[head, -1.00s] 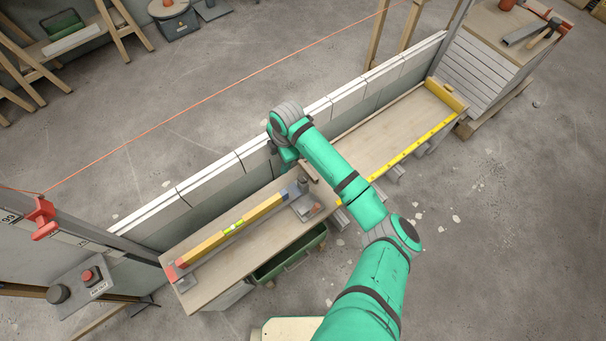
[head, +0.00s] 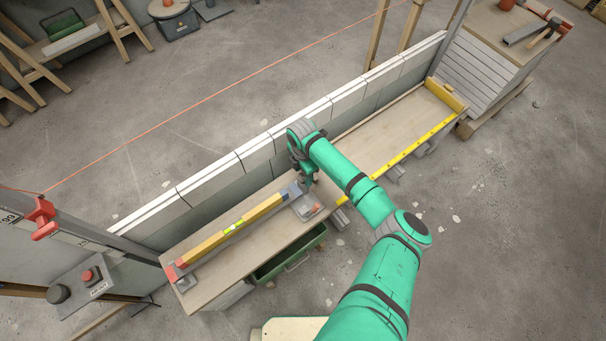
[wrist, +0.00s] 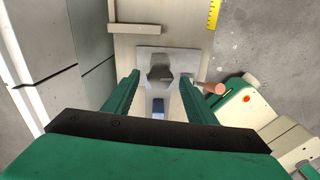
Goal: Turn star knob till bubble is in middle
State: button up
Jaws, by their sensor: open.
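The grey star knob (wrist: 160,75) sits on a metal plate (wrist: 201,63) in the wrist view. My gripper (wrist: 160,80) is open, with one finger on each side of the knob in that view and no visible contact. In the head view my gripper (head: 308,184) is over the right end of the level, and it hides the knob there. The bubble's exact place is too small to tell. The level's blue end (wrist: 158,106) shows between my fingers.
A block wall (head: 250,155) runs close behind the wooden bench (head: 260,241). A wooden strip (wrist: 134,29) lies near the plate. A copper-coloured handle (wrist: 214,88) sticks out at the plate's right.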

jog(key=shift+f, duration=0.5)
jog(key=c, duration=1)
jog(key=shift+c, duration=0.2)
jog(key=shift+s+m, duration=0.1)
jog(key=shift+m, duration=0.2)
